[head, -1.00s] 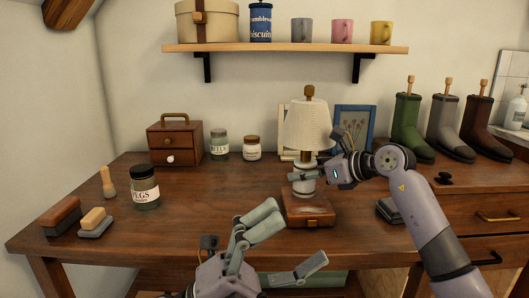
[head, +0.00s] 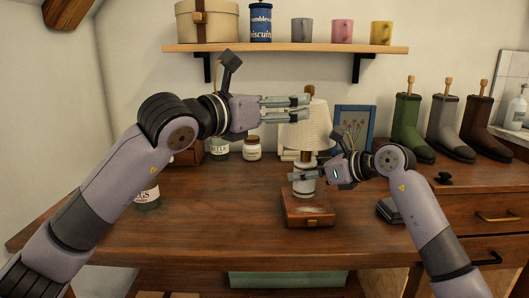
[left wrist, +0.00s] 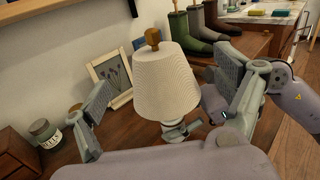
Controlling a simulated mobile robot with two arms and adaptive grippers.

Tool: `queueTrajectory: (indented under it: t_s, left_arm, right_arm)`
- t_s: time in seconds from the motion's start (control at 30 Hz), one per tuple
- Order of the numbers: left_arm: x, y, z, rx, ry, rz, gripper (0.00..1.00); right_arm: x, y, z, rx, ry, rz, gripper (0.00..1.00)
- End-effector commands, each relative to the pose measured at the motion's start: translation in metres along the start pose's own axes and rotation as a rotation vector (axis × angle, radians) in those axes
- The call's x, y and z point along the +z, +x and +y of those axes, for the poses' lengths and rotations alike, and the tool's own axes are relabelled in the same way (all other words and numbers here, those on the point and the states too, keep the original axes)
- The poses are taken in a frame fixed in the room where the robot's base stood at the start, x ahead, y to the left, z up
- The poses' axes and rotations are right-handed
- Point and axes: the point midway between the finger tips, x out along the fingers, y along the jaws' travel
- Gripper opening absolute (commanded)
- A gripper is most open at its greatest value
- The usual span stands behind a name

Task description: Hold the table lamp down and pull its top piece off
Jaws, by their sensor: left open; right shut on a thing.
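The table lamp has a pale ribbed shade (head: 308,134), a wooden knob on top and a white body (head: 303,186). It stands upright on a small wooden box (head: 308,209). In the left wrist view the knob (left wrist: 153,37) rises above the shade (left wrist: 167,85). My right gripper (head: 305,175) is shut around the lamp's white body, below the shade. My left gripper (head: 307,108) is open at the shade's upper part, its fingers pointing right. In the head view it partly covers the shade and the knob. In its wrist view the lamp shows between the spread fingers.
Behind the lamp stand picture frames, with a blue one (head: 355,121) at its right. Labelled jars (head: 252,148) are to its left. A wall shelf (head: 290,48) with mugs hangs above the left gripper. Boots (head: 408,127) stand at the right. The table's front middle is clear.

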Motion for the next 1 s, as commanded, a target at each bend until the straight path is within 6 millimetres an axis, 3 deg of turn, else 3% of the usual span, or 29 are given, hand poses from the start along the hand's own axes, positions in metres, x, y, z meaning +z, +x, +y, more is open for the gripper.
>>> queueTrajectory:
  t_s: [0.27, 0.8, 1.0]
  left_arm:
    - [0.009, 0.012, 0.006, 0.029, 0.025, -0.009, 0.9]
    - [0.01, 0.091, 0.008, 0.029, 0.025, -0.009, 0.9]
    - [0.01, 0.111, 0.008, 0.027, 0.025, -0.008, 0.9]
  right_arm:
    - [-0.001, 0.0, 0.0, 0.001, 0.002, 0.002, 0.21]
    - [-0.001, 0.0, 0.0, 0.001, 0.001, 0.002, 0.21]
    - [-0.001, 0.0, 0.0, 0.001, 0.001, 0.002, 0.21]
